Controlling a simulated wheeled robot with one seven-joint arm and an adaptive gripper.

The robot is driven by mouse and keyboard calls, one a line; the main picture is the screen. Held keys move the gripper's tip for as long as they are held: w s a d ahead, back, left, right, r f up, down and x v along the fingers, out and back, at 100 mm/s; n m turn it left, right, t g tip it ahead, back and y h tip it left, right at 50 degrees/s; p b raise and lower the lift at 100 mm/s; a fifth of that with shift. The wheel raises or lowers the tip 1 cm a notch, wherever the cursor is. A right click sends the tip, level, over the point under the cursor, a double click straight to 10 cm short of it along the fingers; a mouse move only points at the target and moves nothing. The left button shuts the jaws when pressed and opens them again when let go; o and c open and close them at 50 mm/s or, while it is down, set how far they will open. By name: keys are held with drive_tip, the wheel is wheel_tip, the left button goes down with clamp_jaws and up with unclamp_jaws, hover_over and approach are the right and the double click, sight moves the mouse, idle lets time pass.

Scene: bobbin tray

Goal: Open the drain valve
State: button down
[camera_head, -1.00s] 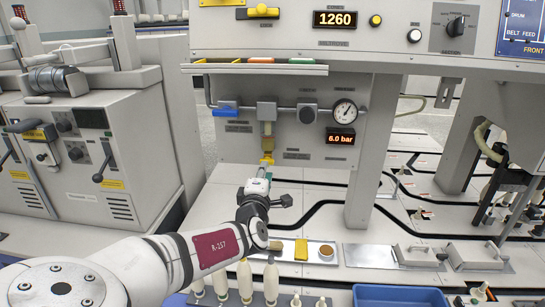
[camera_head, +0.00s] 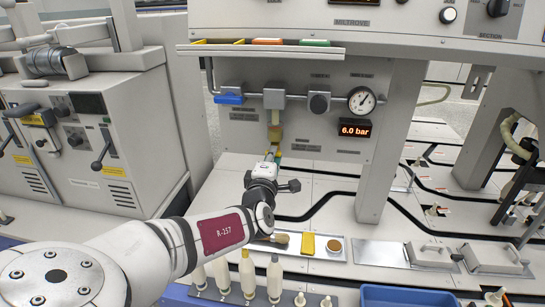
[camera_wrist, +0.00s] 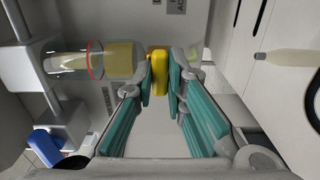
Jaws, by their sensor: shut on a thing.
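The yellow drain valve (camera_wrist: 158,72) sits at the end of the filter's clear bowl with amber contents (camera_wrist: 100,62), which also hangs under the pipe in the head view (camera_head: 275,131). My gripper (camera_wrist: 160,88) is shut on the drain valve, with one teal-padded finger on each side of it. In the head view my gripper (camera_head: 272,157) reaches up to the bowl's lower end from below. The fingers partly hide the valve there, and I cannot tell how far it is turned. The pressure display (camera_head: 355,130) reads 6.0 bar.
A blue lever (camera_head: 230,99) is on the pipe left of the filter. A round gauge (camera_head: 361,100) is to the right. A shelf (camera_head: 265,48) overhangs above. A shallow tray (camera_head: 335,257) and several bottles (camera_head: 247,270) are in front, below my arm.

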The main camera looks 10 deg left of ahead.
drive_tip(key=shift+m, duration=0.3)
drive_tip(key=shift+s+a+f+m+b, duration=0.1)
drive_tip(key=shift+m+b, duration=0.65)
drive_tip(key=shift+m, duration=3.55)
drive_tip(key=shift+f+m+b, duration=0.1)
drive_tip(key=shift+m+b, duration=0.6)
drive_tip(key=shift+m, duration=3.6)
drive_tip(key=shift+r, duration=0.1)
drive_tip(key=c, duration=1.9)
unclamp_jaws()
drive_tip(key=s, duration=1.2)
drive_tip(key=shift+a, duration=0.15)
